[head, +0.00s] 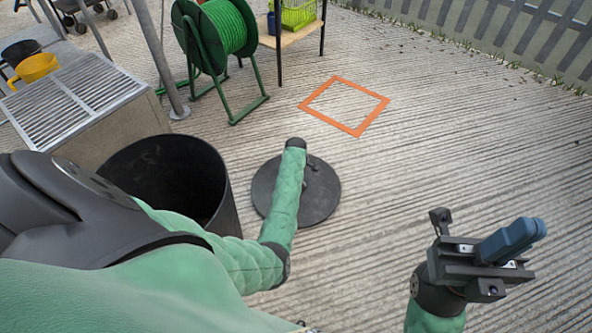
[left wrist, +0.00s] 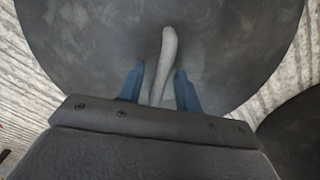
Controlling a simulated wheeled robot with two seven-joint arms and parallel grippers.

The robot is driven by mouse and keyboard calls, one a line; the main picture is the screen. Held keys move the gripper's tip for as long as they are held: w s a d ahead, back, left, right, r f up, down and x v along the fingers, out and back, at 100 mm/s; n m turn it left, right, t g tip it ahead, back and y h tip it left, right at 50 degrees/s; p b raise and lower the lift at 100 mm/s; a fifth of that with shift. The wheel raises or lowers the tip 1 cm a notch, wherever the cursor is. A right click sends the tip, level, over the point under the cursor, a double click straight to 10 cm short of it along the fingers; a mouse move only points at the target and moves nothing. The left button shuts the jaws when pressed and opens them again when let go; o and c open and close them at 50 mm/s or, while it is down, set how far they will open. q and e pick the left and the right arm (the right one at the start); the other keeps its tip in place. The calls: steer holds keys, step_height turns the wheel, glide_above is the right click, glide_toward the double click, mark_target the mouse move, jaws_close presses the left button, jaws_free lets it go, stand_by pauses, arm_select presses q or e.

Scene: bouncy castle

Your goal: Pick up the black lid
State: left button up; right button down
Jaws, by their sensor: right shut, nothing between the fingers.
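The black lid (head: 322,197) is a round dark disc lying flat on the grooved ground, partly covered by my left arm in the head view. In the left wrist view the lid (left wrist: 85,35) fills most of the picture, with a grey curved handle (left wrist: 168,50) standing out from it. My left gripper (left wrist: 158,88) is open, with one blue finger on each side of the handle and gaps between. In the head view the left fingers are hidden behind the arm. My right gripper (head: 513,240) is shut and empty at the lower right, away from the lid.
A black open bin (head: 226,214) stands just left of the lid. A slatted box unit (head: 108,118), a green hose reel (head: 226,32) and a small table (head: 290,38) stand behind. An orange square outline (head: 344,82) marks the ground. The right side is clear up to the fence (head: 505,30).

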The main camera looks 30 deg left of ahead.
arm_select(q)
steer(key=shift+f, duration=0.15)
stand_by(0.3)
jaws_close()
stand_by(1.3)
